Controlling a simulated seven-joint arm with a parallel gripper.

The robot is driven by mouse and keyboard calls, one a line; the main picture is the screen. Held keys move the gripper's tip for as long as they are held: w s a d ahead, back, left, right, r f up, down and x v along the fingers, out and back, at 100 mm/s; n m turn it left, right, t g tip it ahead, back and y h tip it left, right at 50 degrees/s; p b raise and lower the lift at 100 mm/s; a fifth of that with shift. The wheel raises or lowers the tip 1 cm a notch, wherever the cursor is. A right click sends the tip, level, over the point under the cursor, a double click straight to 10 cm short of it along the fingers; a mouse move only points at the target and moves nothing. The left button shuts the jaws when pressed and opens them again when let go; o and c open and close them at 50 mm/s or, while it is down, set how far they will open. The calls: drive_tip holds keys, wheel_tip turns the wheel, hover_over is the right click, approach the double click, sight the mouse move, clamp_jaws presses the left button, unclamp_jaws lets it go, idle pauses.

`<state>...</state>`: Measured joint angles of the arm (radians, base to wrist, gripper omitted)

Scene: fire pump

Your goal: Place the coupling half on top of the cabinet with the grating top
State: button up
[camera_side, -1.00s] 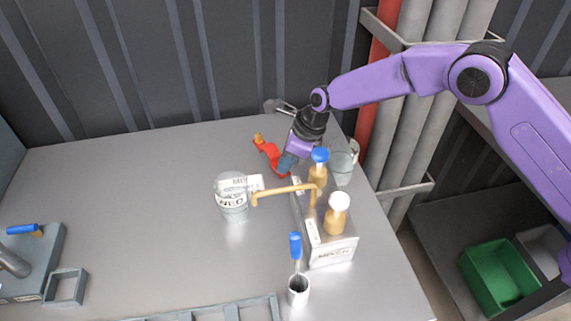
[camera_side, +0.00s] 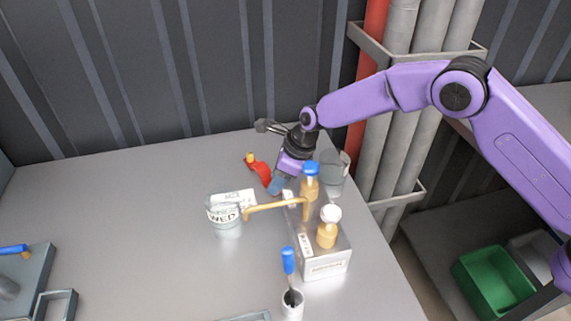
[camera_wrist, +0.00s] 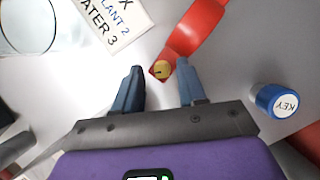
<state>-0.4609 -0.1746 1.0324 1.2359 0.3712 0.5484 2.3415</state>
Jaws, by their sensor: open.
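A red curved piece with a brass-coloured end (camera_side: 262,171) lies on the grey table; it may be the coupling half, but I cannot tell for sure. In the wrist view the red piece (camera_wrist: 194,29) runs up from between my fingertips, its round brass-yellow part (camera_wrist: 161,69) centred between them. My gripper (camera_side: 275,186) is open and low over the near end of the red piece, with a gap on both sides of the yellow part (camera_wrist: 161,84). Whether the fingers reach its height is unclear. I cannot make out a cabinet with a grating top.
A glass beaker (camera_side: 224,217) stands left. A cup (camera_side: 292,305) holds a blue-handled tool. The table's left middle is clear.

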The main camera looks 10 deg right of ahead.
drive_tip(key=v, duration=1.1)
drive_tip(key=shift+r, duration=0.35)
drive_tip(key=shift+d, duration=0.15)
drive_tip(key=s+d+r+n, duration=0.75)
drive_tip(key=s+n, duration=0.35)
drive_tip(key=n, duration=0.4)
drive_tip(key=s+d+f+n+g+h, duration=0.1)
drive_tip(key=s+d+f+n+h, duration=0.1)
drive_tip(key=s+d+n, duration=1.8)
drive_tip(key=s+d+h, duration=0.1)
drive_tip(key=s+d, duration=0.4)
drive_tip(key=shift+f+g+h, duration=0.15)
drive_tip(key=shift+g+h, duration=0.25)
